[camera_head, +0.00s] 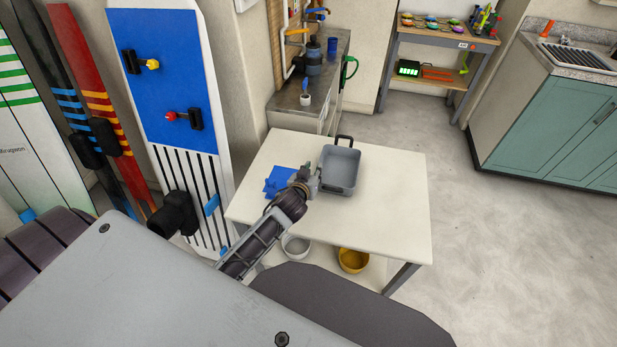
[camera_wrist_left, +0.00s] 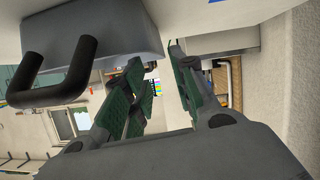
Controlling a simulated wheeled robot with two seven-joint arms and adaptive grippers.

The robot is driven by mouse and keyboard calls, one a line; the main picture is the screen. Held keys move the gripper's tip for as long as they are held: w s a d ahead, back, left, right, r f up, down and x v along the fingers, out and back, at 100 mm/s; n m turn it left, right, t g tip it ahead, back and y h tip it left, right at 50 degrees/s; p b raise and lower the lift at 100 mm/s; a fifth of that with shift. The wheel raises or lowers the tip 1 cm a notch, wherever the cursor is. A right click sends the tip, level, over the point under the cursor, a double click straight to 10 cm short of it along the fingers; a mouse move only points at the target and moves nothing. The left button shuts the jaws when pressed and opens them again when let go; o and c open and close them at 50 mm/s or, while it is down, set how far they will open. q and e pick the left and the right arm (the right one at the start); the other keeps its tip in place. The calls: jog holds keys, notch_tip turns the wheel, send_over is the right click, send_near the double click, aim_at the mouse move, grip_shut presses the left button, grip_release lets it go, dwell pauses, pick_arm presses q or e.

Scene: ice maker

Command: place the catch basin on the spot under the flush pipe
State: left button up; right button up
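The catch basin appears to be the grey rectangular tub (camera_head: 341,170) with a black handle, standing upright on the white table. My left gripper (camera_head: 312,179) is just left of the basin at its near-left side. In the left wrist view the basin (camera_wrist_left: 130,30) and its black handle (camera_wrist_left: 60,75) fill the upper left. The fingers (camera_wrist_left: 162,95) there are apart, with no object visible between the pads. I cannot tell whether a finger touches the basin. White pipework (camera_head: 290,70) with coloured handles stands at the back counter; the spot under it is not clearly visible. My right gripper is out of view.
A blue flat piece (camera_head: 278,181) lies on the white table (camera_head: 385,225) left of the basin. A grey bowl (camera_head: 296,246) and yellow bowl (camera_head: 354,260) are below. The back counter (camera_head: 325,80) carries a small cup (camera_head: 305,99). Floor to the right is clear.

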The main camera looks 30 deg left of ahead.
pick_arm(q)
jog(key=shift+v, duration=2.35)
jog(key=shift+o, duration=0.5)
